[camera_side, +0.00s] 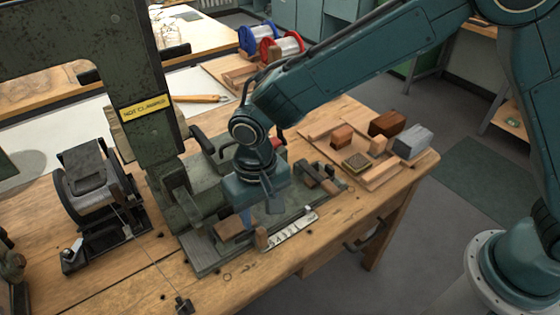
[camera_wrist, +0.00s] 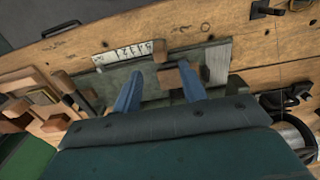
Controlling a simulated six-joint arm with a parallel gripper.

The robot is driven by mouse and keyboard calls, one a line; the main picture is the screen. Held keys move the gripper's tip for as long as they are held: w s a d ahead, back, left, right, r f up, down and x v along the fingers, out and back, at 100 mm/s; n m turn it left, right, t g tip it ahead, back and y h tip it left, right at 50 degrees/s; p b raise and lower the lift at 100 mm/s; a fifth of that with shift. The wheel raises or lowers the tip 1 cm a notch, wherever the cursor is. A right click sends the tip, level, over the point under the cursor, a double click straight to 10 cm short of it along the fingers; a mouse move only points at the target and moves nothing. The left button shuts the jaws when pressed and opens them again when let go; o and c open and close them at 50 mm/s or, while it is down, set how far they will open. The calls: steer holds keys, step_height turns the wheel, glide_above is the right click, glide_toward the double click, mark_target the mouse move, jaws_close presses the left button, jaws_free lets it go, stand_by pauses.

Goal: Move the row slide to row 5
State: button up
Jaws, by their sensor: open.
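The white row scale (camera_side: 290,231) lies along the front of the green-grey machine base; its marks show in the wrist view (camera_wrist: 122,54) but are too small to read surely. A small upright wooden knob (camera_side: 262,238), seemingly the row slide's handle, stands at the scale's left end in the side view. In the wrist view the knob (camera_wrist: 159,50) is at the scale's right end. A flat wooden block (camera_side: 231,228) sits left of the knob. My gripper (camera_wrist: 160,87) is open above the base, its blue fingers apart. The knob is ahead of the fingertips, not gripped.
A heavy green column (camera_side: 150,110) with a yellow label rises behind my gripper. A wooden tray (camera_side: 385,178) with several blocks stands at right. A dark reel device (camera_side: 90,185) stands at left. Red and blue spools (camera_side: 278,45) are at the back. The table's front edge is clear.

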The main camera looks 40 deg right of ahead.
mark_target(261, 231)
step_height(261, 231, down, 9)
steer(key=shift+f, duration=0.15)
stand_by(0.4)
steer(key=shift+c, duration=0.2)
jaws_close()
